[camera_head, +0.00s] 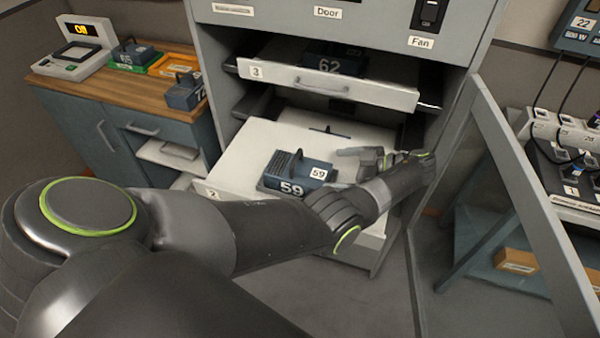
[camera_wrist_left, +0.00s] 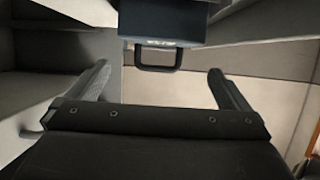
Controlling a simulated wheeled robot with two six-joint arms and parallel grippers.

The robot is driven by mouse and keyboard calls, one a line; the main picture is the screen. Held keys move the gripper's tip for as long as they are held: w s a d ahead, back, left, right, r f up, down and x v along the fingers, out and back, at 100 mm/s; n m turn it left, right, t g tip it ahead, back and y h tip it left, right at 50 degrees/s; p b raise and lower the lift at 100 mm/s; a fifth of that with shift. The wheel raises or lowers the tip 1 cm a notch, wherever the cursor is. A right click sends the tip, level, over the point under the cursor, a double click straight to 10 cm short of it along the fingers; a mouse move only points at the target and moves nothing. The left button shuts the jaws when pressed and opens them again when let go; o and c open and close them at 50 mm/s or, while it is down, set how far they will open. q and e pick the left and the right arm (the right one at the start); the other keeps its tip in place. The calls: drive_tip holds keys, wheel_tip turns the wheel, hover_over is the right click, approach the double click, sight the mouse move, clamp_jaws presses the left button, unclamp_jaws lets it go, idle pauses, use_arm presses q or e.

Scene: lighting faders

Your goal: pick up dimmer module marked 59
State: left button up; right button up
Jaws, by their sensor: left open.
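The dimmer module marked 59 (camera_head: 297,171) is a dark blue block with a handle and white 59 labels. It sits on the pulled-out lower drawer (camera_head: 245,152) of the grey cabinet. My left gripper (camera_head: 362,156) is just right of the module in the head view, apart from it as far as I can see. In the left wrist view, the open, empty fingers of my left gripper (camera_wrist_left: 157,78) spread either side of a dark handle on a blue module (camera_wrist_left: 162,22); its marking is unreadable there. My right gripper is not in view.
The upper drawer (camera_head: 345,90), labelled 3, is partly out above and holds module 62 (camera_head: 333,64). An open cabinet door (camera_head: 520,190) stands to the right. A wooden-topped bench (camera_head: 125,88) with a scale (camera_head: 75,52) and other modules is at left.

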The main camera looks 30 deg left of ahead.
sight(302, 169)
use_arm(q)
drive_tip(key=shift+f+b+x, duration=0.2)
drive_tip(key=shift+b+x, duration=0.25)
drive_tip(key=shift+x, duration=0.8)
drive_tip(key=shift+b+x, duration=0.55)
drive_tip(key=shift+x, duration=0.2)
drive_tip(key=shift+a, duration=0.35)
drive_tip(key=shift+s+a+p, duration=0.1)
drive_tip(key=shift+a+p, duration=0.2)
drive_tip(key=shift+a, duration=0.2)
drive_tip(key=p+x, duration=0.2)
drive_tip(key=x, duration=0.1)
drive_tip(key=shift+s+a, duration=0.15)
drive_tip(key=shift+s, duration=0.05)
drive_tip(key=shift+s+a+f, duration=0.1)
drive_tip(key=shift+a+f, duration=0.15)
drive_tip(key=shift+a, duration=0.2)
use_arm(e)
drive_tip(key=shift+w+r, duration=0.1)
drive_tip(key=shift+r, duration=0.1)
